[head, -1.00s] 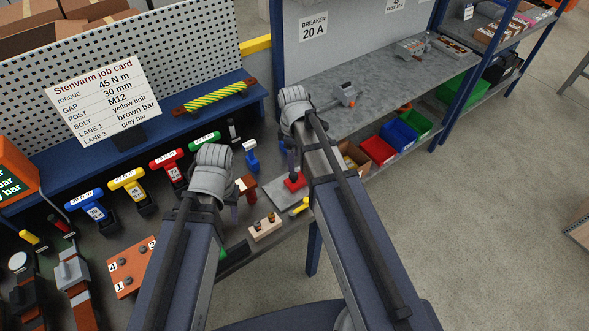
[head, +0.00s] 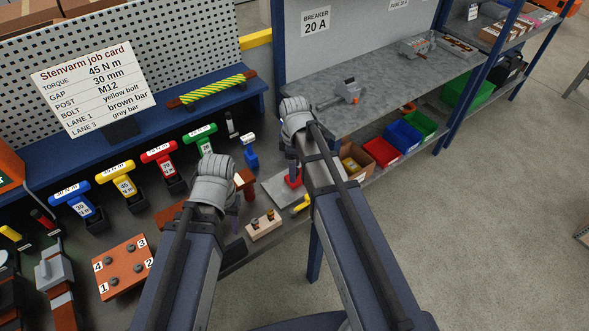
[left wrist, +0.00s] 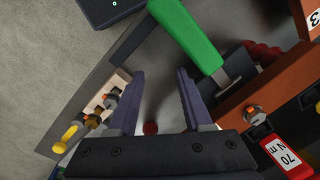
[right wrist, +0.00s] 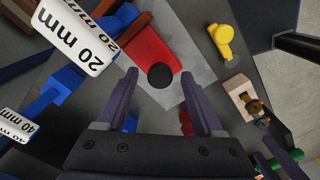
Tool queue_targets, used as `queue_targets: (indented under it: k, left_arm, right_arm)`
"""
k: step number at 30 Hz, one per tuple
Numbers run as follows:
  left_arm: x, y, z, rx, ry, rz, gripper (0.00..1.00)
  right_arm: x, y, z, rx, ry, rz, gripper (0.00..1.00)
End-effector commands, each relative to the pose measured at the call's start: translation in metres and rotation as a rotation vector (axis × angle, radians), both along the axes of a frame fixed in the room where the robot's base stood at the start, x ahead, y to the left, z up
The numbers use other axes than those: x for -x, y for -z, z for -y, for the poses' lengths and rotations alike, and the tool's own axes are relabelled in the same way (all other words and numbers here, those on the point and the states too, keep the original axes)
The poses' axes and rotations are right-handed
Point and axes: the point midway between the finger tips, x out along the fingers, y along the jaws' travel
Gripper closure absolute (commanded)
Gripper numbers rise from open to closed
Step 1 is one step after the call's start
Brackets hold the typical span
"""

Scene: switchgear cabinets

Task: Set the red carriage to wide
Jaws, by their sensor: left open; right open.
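The red carriage (right wrist: 148,58) is a red block with a round black knob on a grey plate (right wrist: 195,66), seen in the right wrist view. In the head view the carriage (head: 293,178) shows partly behind my right arm. My right gripper (right wrist: 160,79) is open; in its view the knob lies between the fingertips, and I cannot tell how far below them. It holds nothing. My left gripper (left wrist: 157,78) is open and empty, left of the carriage in the head view, over the bench near a green handle (left wrist: 188,34). Its fingertips are mostly hidden in the head view.
Gauges labelled 20 mm (right wrist: 80,42) and 40 mm (right wrist: 14,126) lie near the plate. A wooden block with bolts (head: 264,225) and a yellow piece (head: 301,204) are close by. Coloured T-handles (head: 158,158) line the bench. A job card (head: 93,87) stands behind.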

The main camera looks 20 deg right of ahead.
Motion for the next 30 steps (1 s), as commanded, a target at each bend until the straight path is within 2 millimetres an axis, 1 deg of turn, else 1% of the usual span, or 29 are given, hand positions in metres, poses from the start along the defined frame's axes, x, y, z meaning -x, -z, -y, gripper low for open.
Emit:
queue_targets:
  k: [2, 20, 21, 30]
  left_arm:
    - [0.0, -0.0005, 0.0, 0.0, 0.0, 0.0, 0.5]
    - [0.0, -0.0004, -0.0001, 0.0, 0.0, 0.0, 0.5]
    - [0.0, -0.0004, -0.0001, 0.0, 0.0, 0.0, 0.5]
    - [0.0, -0.0004, 0.0, 0.0, 0.0, 0.0, 0.5]
  right_arm:
    - [0.0, -0.0005, 0.0, 0.0, 0.0, 0.0, 0.31]
    - [0.0, -0.0004, 0.0, 0.0, 0.0, 0.0, 0.98]
    - [0.0, -0.0004, 0.0, 0.0, 0.0, 0.0, 1.0]
    - [0.0, -0.0004, 0.0, 0.0, 0.0, 0.0, 1.0]
